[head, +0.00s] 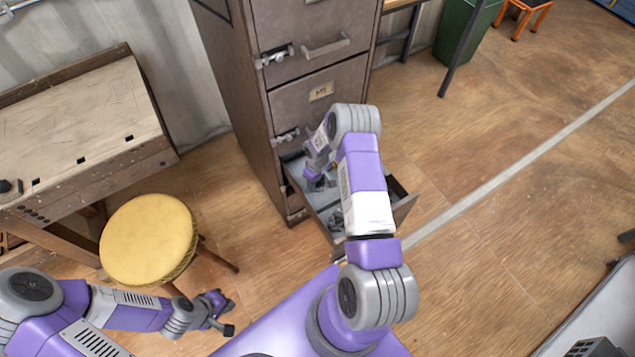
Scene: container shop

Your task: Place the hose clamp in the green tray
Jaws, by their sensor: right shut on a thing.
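My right gripper (318,182) reaches down into the open bottom drawer (402,208) of the metal cabinet. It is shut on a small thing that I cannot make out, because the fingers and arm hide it. I cannot pick out the hose clamp for certain. Small dark grey items (337,217) lie in the front part of the drawer, partly hidden by my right arm. I see no green tray in this view. My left gripper (226,315) is open and empty, low over the floor right of the yellow stool.
The brown cabinet (235,90) stands at the back with its upper drawers shut. A wooden workbench (80,120) and a yellow stool (148,238) are on the left. A green bin (462,32) is at the back right. The wooden floor on the right is mostly clear.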

